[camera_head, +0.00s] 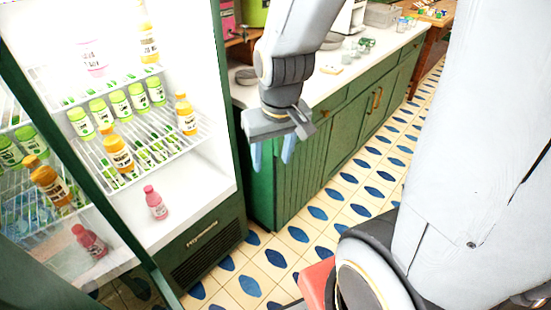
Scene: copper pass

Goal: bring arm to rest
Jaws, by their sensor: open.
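My gripper (272,150) hangs from the end of my arm in the upper middle of the head view. Its two bluish fingers point down and are apart, with nothing visible between them. It is in front of the green counter's near end, to the right of the open fridge. The fingers appear clear of the bottles and shelves. The depth gap to the counter cannot be told.
The lit fridge (205,225) holds green, orange and pink bottles; a pink bottle (155,203) stands on its floor. The glass door (90,190) crosses the left side. A green counter (300,170) runs back right. Tiled floor (350,195) is clear beside it.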

